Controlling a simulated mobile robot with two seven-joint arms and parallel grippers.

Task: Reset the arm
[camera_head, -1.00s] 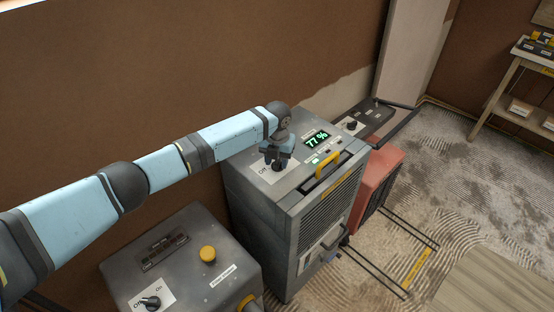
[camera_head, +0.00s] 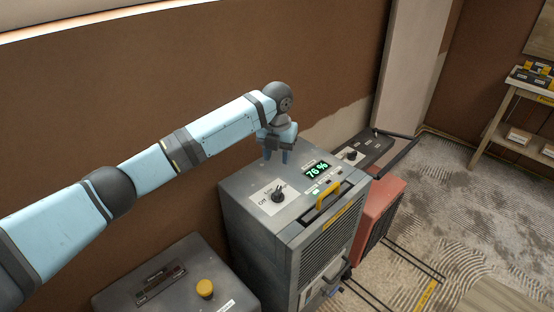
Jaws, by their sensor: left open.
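My left arm reaches in from the left in the head view. My left gripper (camera_head: 276,156) is open and empty, fingers pointing down, above the back part of the grey dehumidifier-like machine (camera_head: 255,220). The machine's black rotary knob (camera_head: 278,196) sits on a white label reading "Off" at its left, and the gripper is apart from it. The machine's green display (camera_head: 317,170) reads 76 %. My right gripper is not in view.
A second grey box with a yellow button (camera_head: 205,288) stands at the lower left. A red unit (camera_head: 380,205) and a dark panel with a knob (camera_head: 352,155) are right of the machine. A wooden shelf (camera_head: 497,125) stands far right. A brown wall rises behind.

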